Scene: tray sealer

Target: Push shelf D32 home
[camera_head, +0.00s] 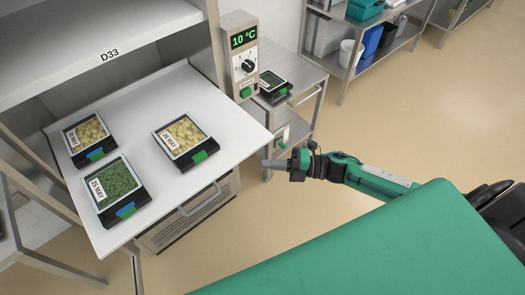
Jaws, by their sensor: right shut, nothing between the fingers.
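A white shelf (222,135) stands pulled out of the cabinet, below a fixed-looking upper shelf labelled D33 (110,55). The label of the pulled-out shelf is not visible, so I cannot read D32 on it. Three black trays lie on it: two with yellow food (182,135) (88,133) and one with green food (117,183). My right gripper (267,163) is shut and empty, just outside the front edge near the right corner. I cannot tell whether it touches the edge. My left gripper is out of view.
A control box (241,60) reading 10 °C is on the cabinet's right post. A steel cart (308,75) with a black tray (272,85) stands right of it. A rack with bins (368,40) is at the back. The floor at right is clear.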

